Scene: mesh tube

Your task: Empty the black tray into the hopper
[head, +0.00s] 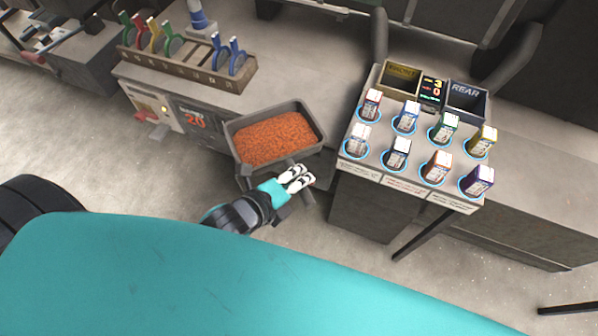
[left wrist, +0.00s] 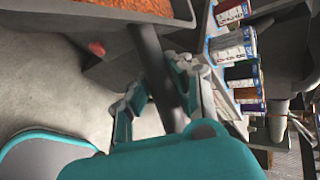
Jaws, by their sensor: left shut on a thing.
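The black tray (head: 312,130) sits at the bench front, filled with orange pellets (head: 272,138). Its corner with pellets also shows at the top of the left wrist view (left wrist: 185,14). My left gripper (head: 297,180) is just in front of the tray's near side. In the left wrist view, my left gripper's fingers (left wrist: 165,95) are closed around a dark bar (left wrist: 153,60) that runs up towards the tray and looks like its handle. My right gripper is not in view. I cannot make out which part is the hopper.
A panel reading 20 (head: 194,121) is left of the tray. A stand with several small boxes (head: 398,153) and two bins marked FRONT (head: 403,74) and REAR (head: 466,97) is close on the right. A rack of coloured clips (head: 190,68) stands behind. Floor at left is clear.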

